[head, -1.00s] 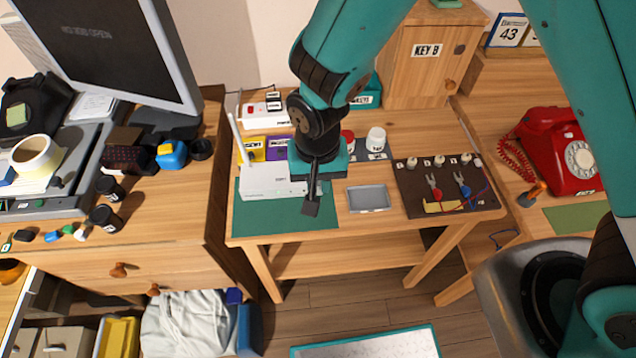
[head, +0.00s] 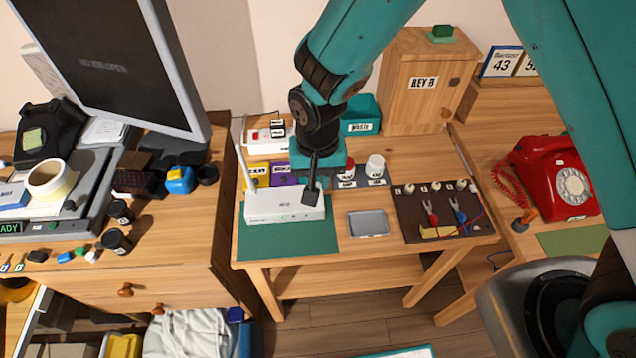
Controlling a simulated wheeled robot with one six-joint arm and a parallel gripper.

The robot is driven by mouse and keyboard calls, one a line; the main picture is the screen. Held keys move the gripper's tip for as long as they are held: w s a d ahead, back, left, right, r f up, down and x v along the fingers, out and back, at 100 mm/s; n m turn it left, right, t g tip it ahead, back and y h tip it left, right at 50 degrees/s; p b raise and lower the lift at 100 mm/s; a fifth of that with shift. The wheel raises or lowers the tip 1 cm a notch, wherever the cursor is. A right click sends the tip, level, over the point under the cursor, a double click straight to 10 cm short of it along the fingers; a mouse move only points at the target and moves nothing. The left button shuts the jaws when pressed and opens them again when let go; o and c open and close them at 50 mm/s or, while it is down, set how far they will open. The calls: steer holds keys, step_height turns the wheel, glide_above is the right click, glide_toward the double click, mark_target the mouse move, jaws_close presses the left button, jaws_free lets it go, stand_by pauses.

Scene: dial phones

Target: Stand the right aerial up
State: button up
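The white router (head: 285,207) sits on a green mat (head: 285,242) at the left of the wooden table. Its left aerial (head: 246,167) stands up, leaning slightly left. The right aerial cannot be made out; my gripper and wrist cover the router's back right corner. My gripper (head: 310,195) points down at the right part of the router, its dark tip overlapping the router in the picture. Contact cannot be judged. The fingers are seen edge-on, so their opening and anything between them are hidden.
Yellow and purple boxes (head: 283,173) stand close behind the router. Lidded jars (head: 375,166) and a teal bin (head: 361,116) are behind and right. A grey tray (head: 367,222) and a brown tool board (head: 441,211) lie to the right. A wooden key cabinet (head: 426,80) stands at the back.

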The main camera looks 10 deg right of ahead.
steer(key=shift+w+d+r+p, duration=0.1)
steer(key=shift+w+r+p, duration=0.25)
steer(key=shift+w, duration=0.4)
steer(key=shift+w+r+p, duration=0.15)
steer(key=shift+w+r, duration=0.25)
steer(key=shift+w, duration=0.3)
steer(key=shift+w+d+r+p, duration=0.1)
steer(key=shift+w+r+p, duration=0.25)
steer(key=shift+w, duration=0.4)
steer(key=shift+w+r, duration=0.15)
steer(key=shift+w, duration=0.85)
steer(key=shift+w+r, duration=0.15)
steer(key=shift+w, duration=0.85)
steer(key=o, duration=0.6)
steer(key=shift+o, duration=0.2)
steer(key=shift+r, duration=0.1)
steer(key=shift+r+p, duration=2.25)
steer(key=shift+r, duration=0.65)
